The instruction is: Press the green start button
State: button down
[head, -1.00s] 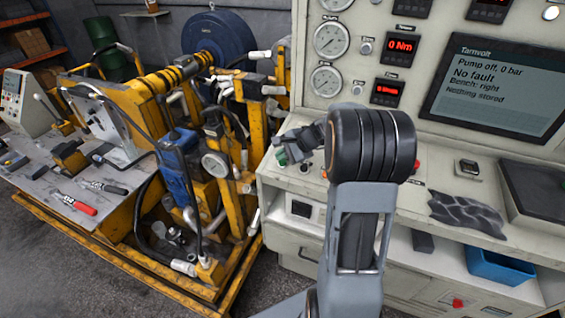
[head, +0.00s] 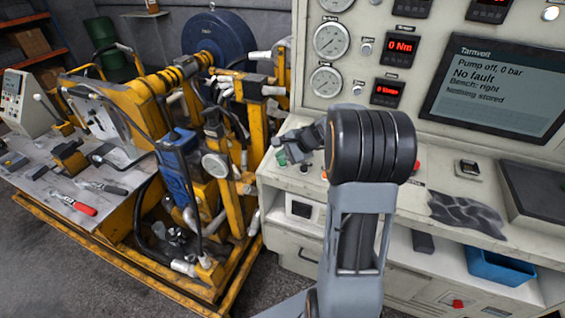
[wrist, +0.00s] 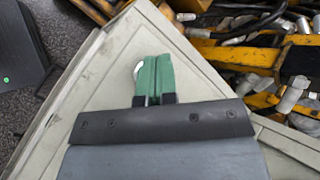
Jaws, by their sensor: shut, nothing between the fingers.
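My gripper (head: 282,158) is over the left end of the pale console desk (head: 285,183) in the head view. In the wrist view its two green fingers (wrist: 154,78) are side by side, shut and empty, over a corner of the desk (wrist: 80,98). A pale round edge (wrist: 138,68) shows just left of the fingers, mostly covered by them. I cannot make out the green start button as distinct from the green fingertips; it may be hidden beneath them. I cannot tell whether the fingertips touch the desk.
The console screen (head: 498,85) reads "Pump off, 0 bar" and "No fault". A red button (head: 417,166) is partly behind my arm. The yellow motor bench (head: 125,105) stands close on the left.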

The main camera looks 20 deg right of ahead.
jog(key=shift+f, duration=0.1)
dwell(0.6)
jog(key=shift+w+f+b, duration=0.1)
jog(key=shift+f+b, duration=0.2)
jog(key=shift+b, duration=0.1)
jog(key=shift+d+f+b, duration=0.1)
jog(key=shift+f+b, duration=0.3)
dwell(0.5)
jog(key=shift+r, duration=0.1)
dwell(0.3)
jog(key=shift+r+p, duration=0.5)
jog(key=shift+r, duration=0.2)
jog(key=shift+r, duration=0.1)
jog(key=r+p, duration=0.2)
jog(key=r, duration=0.1)
jog(key=r+p, duration=0.1)
jog(key=shift+s+a+r, duration=0.35)
jog(key=shift+a+r, duration=0.05)
dwell(0.7)
